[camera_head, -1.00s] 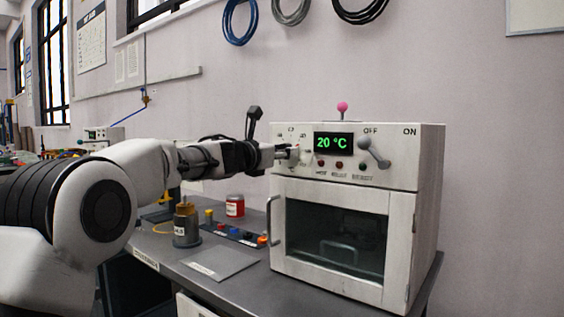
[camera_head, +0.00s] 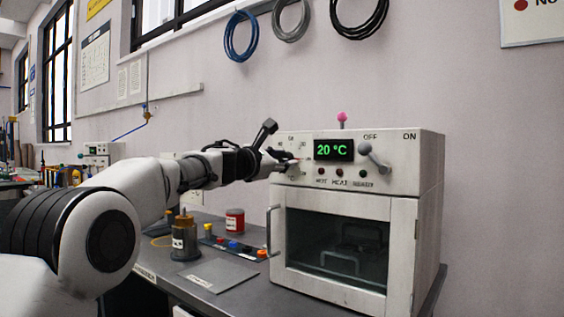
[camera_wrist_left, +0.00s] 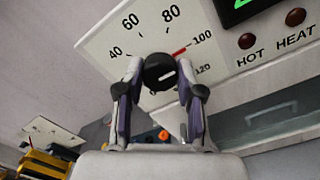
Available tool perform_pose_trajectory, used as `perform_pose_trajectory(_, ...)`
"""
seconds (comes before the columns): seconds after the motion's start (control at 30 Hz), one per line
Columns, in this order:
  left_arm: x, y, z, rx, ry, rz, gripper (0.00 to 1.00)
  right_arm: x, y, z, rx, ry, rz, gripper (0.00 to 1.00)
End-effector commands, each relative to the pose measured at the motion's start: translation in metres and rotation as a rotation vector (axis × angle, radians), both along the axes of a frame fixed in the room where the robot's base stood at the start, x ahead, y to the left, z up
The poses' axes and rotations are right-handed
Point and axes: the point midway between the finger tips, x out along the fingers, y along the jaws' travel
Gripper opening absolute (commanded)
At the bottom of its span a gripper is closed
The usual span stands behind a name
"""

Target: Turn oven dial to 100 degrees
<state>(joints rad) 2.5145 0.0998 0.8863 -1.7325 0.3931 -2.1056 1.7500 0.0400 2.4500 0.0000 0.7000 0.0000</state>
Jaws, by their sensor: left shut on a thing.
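The oven (camera_head: 430,210) is a white box on the bench with a glass door. Its display (camera_head: 333,149) reads 20 °C in green. In the left wrist view the black dial knob (camera_wrist_left: 159,72) sits on a white scale plate marked 40, 60, 80, 100 and 120. A red line (camera_wrist_left: 180,52) lies between the knob and the 100 mark. My left gripper (camera_head: 284,160) is at the panel's left end, shut on the knob, with one finger on each side of it. In the head view the gripper hides most of the dial. My right gripper is not in view.
The oven's door handle (camera_head: 270,230) is below the dial.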

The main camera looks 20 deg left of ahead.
Motion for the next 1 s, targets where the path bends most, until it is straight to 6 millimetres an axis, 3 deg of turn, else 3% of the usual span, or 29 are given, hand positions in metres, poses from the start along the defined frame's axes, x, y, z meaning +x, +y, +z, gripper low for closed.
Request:
perform_pose_trajectory(0.23,0.0,0.0,0.0,-0.001,0.001,0.001,0.02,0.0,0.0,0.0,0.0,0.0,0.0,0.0)
perform_pose_trajectory(0.27,0.0,0.0,0.0,-0.001,0.001,0.001,0.4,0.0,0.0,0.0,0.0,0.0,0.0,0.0)
perform_pose_trajectory(0.3,0.0,0.0,0.0,-0.001,0.001,0.001,0.54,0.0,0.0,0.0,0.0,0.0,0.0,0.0)
perform_pose_trajectory(0.33,0.0,0.0,0.0,-0.001,0.001,0.001,0.62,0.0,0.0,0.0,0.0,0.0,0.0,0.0)
perform_pose_trajectory(0.77,-0.008,0.003,0.001,-0.003,0.001,0.0,0.62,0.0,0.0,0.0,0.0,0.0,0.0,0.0)
perform_pose_trajectory(1.0,-0.056,0.019,0.0,-0.007,0.002,0.001,0.62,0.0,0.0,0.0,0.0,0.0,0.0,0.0)
